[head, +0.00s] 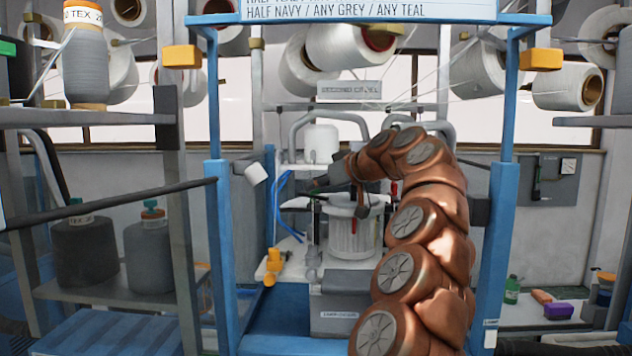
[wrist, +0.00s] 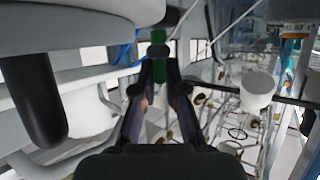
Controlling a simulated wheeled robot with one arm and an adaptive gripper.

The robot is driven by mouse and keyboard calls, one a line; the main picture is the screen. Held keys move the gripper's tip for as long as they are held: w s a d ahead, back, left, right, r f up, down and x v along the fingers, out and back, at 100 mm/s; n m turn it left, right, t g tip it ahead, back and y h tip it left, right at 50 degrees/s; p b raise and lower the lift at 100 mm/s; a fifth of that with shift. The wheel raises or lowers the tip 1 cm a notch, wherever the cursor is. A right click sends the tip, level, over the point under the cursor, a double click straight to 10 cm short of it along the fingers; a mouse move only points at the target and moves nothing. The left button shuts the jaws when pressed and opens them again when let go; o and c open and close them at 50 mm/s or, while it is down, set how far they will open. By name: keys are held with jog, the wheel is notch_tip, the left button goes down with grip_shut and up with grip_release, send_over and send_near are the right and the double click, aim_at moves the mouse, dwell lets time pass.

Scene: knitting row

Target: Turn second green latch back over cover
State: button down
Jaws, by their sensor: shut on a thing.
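My gripper (wrist: 159,64) is shut on the green latch (wrist: 160,72) in the wrist view; the latch shows between the fingertips, with more green just above it. In the head view my arm curves in from the right, and its end reaches the far side of a pale ribbed canister (head: 353,238). The canister's top is partly hidden by my arm, and the latch cannot be made out clearly there. A large pale rounded body (wrist: 70,25) fills the upper left of the wrist view; I cannot tell whether it is the cover.
A white cylinder (head: 320,143) stands behind the canister. Blue posts (head: 222,250) flank the station. A yellow fitting (head: 272,265) sits on the white ledge at left. A dark bar (head: 110,205) crosses at left. Shelves with yarn cones (head: 85,250) stand further left.

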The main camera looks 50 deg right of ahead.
jog(key=shift+f, duration=0.1)
dwell(0.4)
jog(key=c, duration=1.2)
grip_release()
jog(key=shift+d+v, duration=0.15)
jog(key=shift+v, duration=2.85)
jog(key=shift+d+v, duration=0.1)
jog(key=shift+v, duration=2.9)
jog(key=shift+c, duration=0.3)
